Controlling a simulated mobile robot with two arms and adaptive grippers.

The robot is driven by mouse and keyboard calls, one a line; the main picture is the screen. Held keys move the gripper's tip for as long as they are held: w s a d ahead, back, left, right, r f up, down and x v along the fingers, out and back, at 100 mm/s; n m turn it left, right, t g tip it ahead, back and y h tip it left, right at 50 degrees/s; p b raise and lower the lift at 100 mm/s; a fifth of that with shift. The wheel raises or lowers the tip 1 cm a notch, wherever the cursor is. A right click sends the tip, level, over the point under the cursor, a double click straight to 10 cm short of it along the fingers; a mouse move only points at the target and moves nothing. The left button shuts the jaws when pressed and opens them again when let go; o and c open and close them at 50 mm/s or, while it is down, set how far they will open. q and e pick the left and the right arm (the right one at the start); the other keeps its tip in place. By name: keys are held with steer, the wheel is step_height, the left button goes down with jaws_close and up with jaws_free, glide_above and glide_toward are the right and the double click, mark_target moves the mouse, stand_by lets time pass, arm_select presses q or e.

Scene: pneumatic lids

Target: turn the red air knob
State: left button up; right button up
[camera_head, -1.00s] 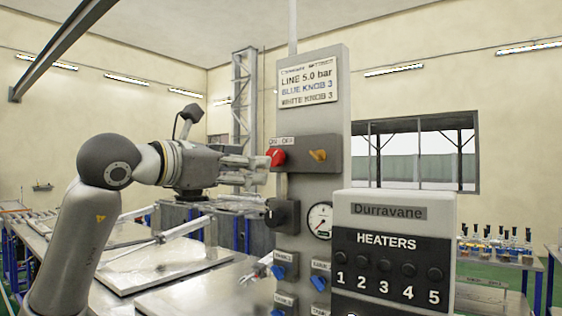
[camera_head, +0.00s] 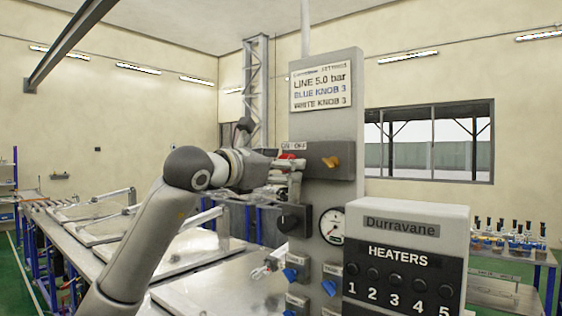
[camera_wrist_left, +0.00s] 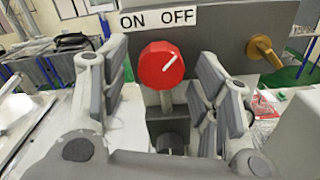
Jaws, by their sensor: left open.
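The red air knob (camera_head: 287,156) sits on the grey upright panel, partly hidden by my left gripper (camera_head: 288,166) in the head view. In the left wrist view the round red knob (camera_wrist_left: 161,65) is plain below the ON OFF label (camera_wrist_left: 158,18). Its white mark points up and right, toward OFF. My left gripper (camera_wrist_left: 163,78) is open, with one finger on each side of the knob in the picture. Gaps show between the fingers and the knob. I cannot tell how deep the fingers reach. My right gripper is not in view.
An orange-yellow handle (camera_wrist_left: 265,51) is to the right of the knob. Below are a black knob (camera_head: 294,220), a pressure gauge (camera_head: 332,226) and blue knobs (camera_head: 291,275). The heater box (camera_head: 412,225) stands at the lower right. Metal tables (camera_head: 180,248) lie to the left.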

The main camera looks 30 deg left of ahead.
arm_select(q)
steer(key=shift+w+f, duration=0.1)
steer(key=c, duration=1)
steer(key=shift+n+b, duration=0.3)
steer(key=shift+n, duration=0.1)
steer(key=n+b, duration=0.2)
steer(key=n, duration=0.3)
steer(key=n+b, duration=0.2)
steer(key=n, duration=0.4)
steer(key=n+b, duration=0.2)
steer(key=n, duration=0.4)
steer(key=shift+d, duration=0.25)
steer(key=shift+r+n, duration=0.2)
steer(key=shift+n, duration=0.1)
